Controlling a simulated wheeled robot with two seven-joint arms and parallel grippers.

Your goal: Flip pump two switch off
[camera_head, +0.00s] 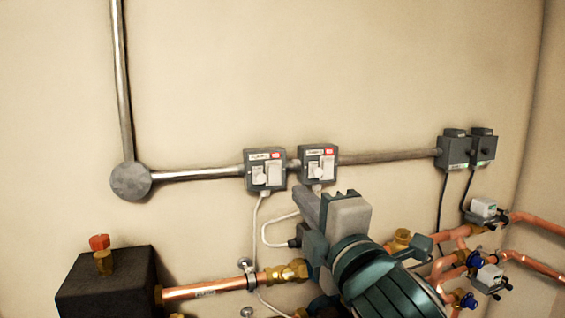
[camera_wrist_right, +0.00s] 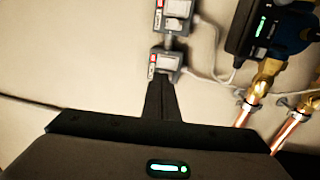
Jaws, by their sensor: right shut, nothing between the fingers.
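Two grey switch boxes sit side by side on the wall conduit in the head view. The left box (camera_head: 265,169) and the right box (camera_head: 318,163) each carry a white switch and a small white and red label too blurred to read, so I cannot tell which is pump two. My right gripper (camera_head: 303,194) is shut and empty, just below the right box in the head view. In the right wrist view its fingers (camera_wrist_right: 161,80) overlap the edge of the nearer box (camera_wrist_right: 167,63); the other box (camera_wrist_right: 176,10) is above it. Contact cannot be told. My left gripper is not in view.
Grey conduit (camera_head: 200,174) runs both ways from the boxes, with white cables below. Copper pipes (camera_head: 208,290) and brass fittings lie lower. A dark pump body with green lights (camera_wrist_right: 258,30) shows in the wrist view. Two dark boxes (camera_head: 453,151) sit farther right.

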